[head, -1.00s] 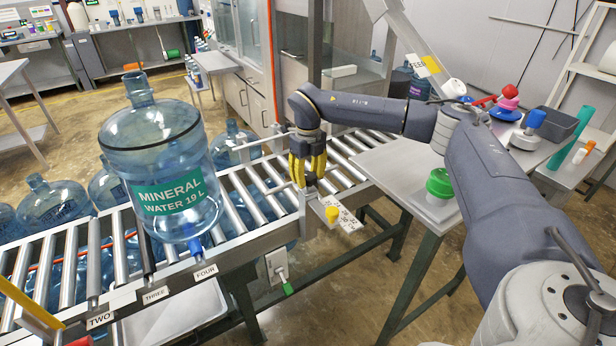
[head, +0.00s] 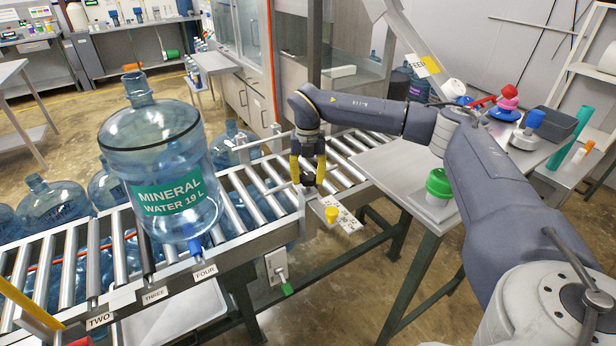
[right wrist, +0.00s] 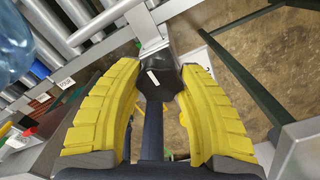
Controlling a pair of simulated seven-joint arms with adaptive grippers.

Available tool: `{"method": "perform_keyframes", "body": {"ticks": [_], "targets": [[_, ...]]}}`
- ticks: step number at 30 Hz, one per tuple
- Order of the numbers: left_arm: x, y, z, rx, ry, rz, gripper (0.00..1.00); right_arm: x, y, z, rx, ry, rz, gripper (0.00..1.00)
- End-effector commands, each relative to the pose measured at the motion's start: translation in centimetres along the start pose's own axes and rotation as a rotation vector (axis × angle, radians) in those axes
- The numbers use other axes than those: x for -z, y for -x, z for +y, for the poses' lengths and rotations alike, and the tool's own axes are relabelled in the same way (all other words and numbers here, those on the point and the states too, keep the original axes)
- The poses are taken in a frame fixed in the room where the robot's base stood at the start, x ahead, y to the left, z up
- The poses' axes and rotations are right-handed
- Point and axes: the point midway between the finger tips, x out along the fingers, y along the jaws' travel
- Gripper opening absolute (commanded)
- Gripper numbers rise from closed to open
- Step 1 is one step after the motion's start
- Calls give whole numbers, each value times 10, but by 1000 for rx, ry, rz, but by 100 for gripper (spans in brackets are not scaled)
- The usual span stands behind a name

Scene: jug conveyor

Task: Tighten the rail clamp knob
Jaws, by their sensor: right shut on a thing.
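The rail clamp knob (right wrist: 158,84) is a dark lobed knob with a white mark on its top. In the right wrist view it sits between the yellow pads of my right gripper (right wrist: 162,75), which is shut on it. A metal rail bracket (right wrist: 147,30) lies just beyond the knob. In the head view my right gripper (head: 308,184) points down at the near edge of the conveyor, and its fingers mostly hide the knob. My left gripper is in neither view.
A large blue water jug (head: 155,165) stands on the conveyor rollers (head: 240,204) left of my gripper. A grey table (head: 385,165) with a green-lidded jar (head: 439,188) stands right.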

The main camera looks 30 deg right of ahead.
Motion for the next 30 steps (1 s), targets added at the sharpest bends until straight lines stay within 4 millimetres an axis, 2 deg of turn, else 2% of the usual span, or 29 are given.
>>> {"method": "perform_keyframes", "body": {"ticks": [17, 18, 24, 30], "targets": [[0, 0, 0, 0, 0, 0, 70, -1, 0, 0, 0, -25, -3, 11], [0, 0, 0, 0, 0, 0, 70, -1, 0, 0, 0, -25, -4, 46], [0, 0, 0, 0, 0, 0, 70, -1, 0, 0, 0, -25, -2, 69], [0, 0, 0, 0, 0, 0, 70, 0, 0, 0, 0, -24, -1, 70]]}}
